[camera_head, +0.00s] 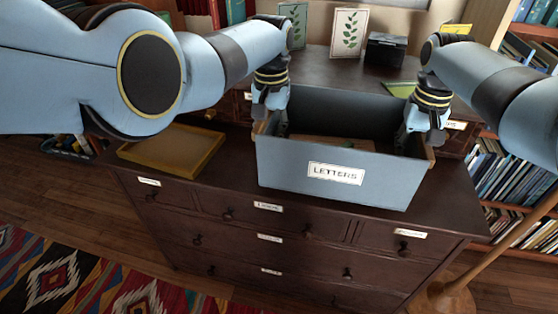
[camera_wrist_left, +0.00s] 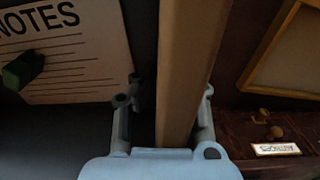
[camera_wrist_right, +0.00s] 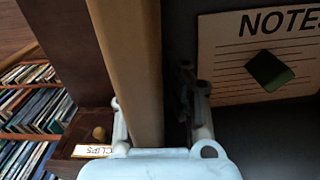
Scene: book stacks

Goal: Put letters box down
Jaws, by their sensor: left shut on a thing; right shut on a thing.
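The letters box (camera_head: 290,170) is a blue-grey open box with a white "LETTERS" label on its front. It is over the top of the dark wooden dresser (camera_head: 235,195); I cannot tell whether it touches the top. My left gripper (camera_head: 272,115) is shut on the box's left wall, whose tan rim (camera_wrist_left: 190,60) runs between the fingers in the left wrist view. My right gripper (camera_head: 415,135) is shut on the right wall, whose rim (camera_wrist_right: 135,70) shows between the fingers in the right wrist view. A "NOTES" sheet (camera_wrist_left: 75,70) with a small green object (camera_wrist_left: 22,70) lies inside the box.
A yellow tray (camera_head: 172,150) lies on the dresser left of the box. Two plant cards (camera_head: 349,32) and a black box (camera_head: 386,50) stand on the raised back shelf. Bookshelves (camera_head: 510,165) are at the right. Some dresser top is bare at the box's front.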

